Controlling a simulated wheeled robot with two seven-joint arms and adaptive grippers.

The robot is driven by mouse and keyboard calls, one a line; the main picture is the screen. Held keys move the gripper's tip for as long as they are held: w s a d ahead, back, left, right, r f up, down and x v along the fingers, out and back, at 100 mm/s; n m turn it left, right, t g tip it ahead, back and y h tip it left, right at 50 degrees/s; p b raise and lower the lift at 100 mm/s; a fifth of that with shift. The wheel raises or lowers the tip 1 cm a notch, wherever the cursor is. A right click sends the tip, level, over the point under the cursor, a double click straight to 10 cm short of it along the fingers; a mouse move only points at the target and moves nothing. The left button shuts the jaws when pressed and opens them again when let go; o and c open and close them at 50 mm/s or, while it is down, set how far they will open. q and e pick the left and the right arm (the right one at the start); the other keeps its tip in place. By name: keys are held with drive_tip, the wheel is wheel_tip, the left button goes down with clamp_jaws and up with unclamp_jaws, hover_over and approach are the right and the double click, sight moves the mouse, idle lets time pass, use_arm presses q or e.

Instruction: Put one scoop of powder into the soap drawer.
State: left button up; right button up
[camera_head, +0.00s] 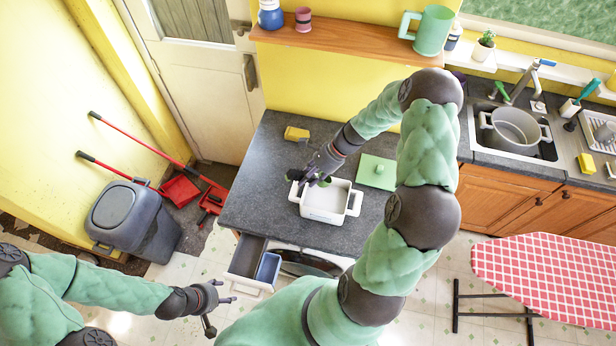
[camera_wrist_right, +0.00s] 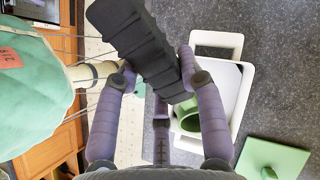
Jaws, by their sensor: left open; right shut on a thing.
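My right gripper (camera_head: 317,172) is shut on a scoop with a black ribbed handle (camera_wrist_right: 140,50) and a green cup (camera_wrist_right: 188,116). The cup is over or inside the white two-handled tub (camera_head: 323,215) on the grey counter; its depth is unclear. The tub also shows in the right wrist view (camera_wrist_right: 236,100). I cannot make out powder in the tub or cup. The green lid (camera_head: 377,172) lies beside the tub. The soap drawer (camera_head: 245,258) is pulled out below the counter, with a blue compartment (camera_head: 268,267) at its right. My left gripper (camera_head: 226,300) is open, left of the drawer front.
A yellow sponge-like block (camera_head: 296,133) lies at the counter's back. A washing machine door (camera_head: 305,263) is right of the drawer. A grey bin (camera_head: 130,220) and red dustpans (camera_head: 180,190) stand left. An ironing board (camera_head: 550,275) and sink (camera_head: 515,155) are right.

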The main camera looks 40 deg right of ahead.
drive_tip(key=shift+s+d+f+y+b, duration=0.2)
drive_tip(key=shift+f+b, duration=0.1)
drive_tip(key=shift+b, duration=0.2)
drive_tip(key=shift+s+d+f+y+b, duration=0.1)
drive_tip(key=shift+f+y+b, duration=0.15)
drive_tip(key=shift+b, duration=0.25)
drive_tip(key=shift+d+f+t+y+b, duration=0.3)
drive_tip(key=shift+f+y+b, duration=0.2)
drive_tip(key=shift+b, duration=0.45)
wheel_tip(320, 180, down, 13)
drive_tip(key=d+y+b, duration=0.1)
drive_tip(key=y+b, duration=0.1)
drive_tip(key=b, duration=1)
drive_tip(key=shift+s+d+f+t+y, duration=0.15)
drive_tip(key=shift+s+d+t+y, duration=0.1)
drive_tip(key=shift+t+y, duration=0.15)
